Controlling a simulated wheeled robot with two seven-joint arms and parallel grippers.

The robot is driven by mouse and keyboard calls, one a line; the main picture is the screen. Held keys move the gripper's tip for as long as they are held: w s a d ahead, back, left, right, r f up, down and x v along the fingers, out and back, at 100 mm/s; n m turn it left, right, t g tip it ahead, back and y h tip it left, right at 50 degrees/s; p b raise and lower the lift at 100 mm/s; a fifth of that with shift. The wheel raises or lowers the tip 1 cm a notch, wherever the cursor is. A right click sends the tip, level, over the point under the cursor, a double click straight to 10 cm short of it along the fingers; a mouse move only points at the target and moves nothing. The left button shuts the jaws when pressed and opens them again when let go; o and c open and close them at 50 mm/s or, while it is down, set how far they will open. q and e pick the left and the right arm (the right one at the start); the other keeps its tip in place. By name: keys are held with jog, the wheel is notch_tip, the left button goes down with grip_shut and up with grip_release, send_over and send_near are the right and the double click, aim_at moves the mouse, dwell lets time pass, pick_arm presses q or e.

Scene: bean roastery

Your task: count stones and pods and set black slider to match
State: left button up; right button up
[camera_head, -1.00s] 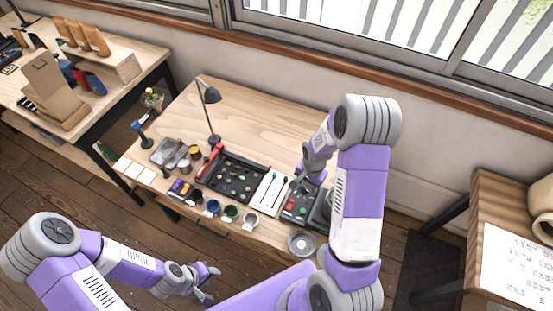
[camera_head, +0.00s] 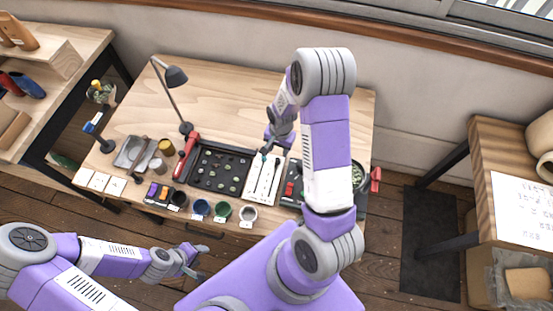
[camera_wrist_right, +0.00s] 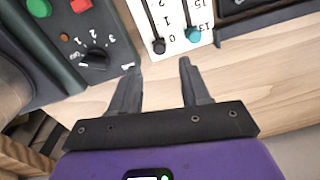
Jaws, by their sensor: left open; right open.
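The white slider panel (camera_head: 251,190) lies right of the dark sorting tray (camera_head: 195,180). In the right wrist view the panel (camera_wrist_right: 176,22) shows a black slider knob (camera_wrist_right: 159,46) at the near end of its slot, by the printed 0, and a teal knob (camera_wrist_right: 193,34) near the 13. Several small greenish and dark pieces (camera_head: 221,168) lie in the tray, too small to tell apart. My right gripper (camera_wrist_right: 160,72) is open and empty, its tips just short of the black knob; it also shows above the panel's far end (camera_head: 267,149). My left gripper (camera_head: 198,263) is open, off the table's front.
A dark control box (camera_wrist_right: 62,50) with a red button, green button and dial stands beside the panel. A desk lamp (camera_head: 176,77) stands behind. Bare wood (camera_head: 235,95) lies at the back.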

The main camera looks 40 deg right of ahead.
aim_at(278, 159)
notch_tip(278, 159, down, 7)
jog(key=shift+w+f+b, duration=0.1)
jog(key=shift+b, duration=0.25)
grip_shut()
jog(key=shift+a, duration=0.1)
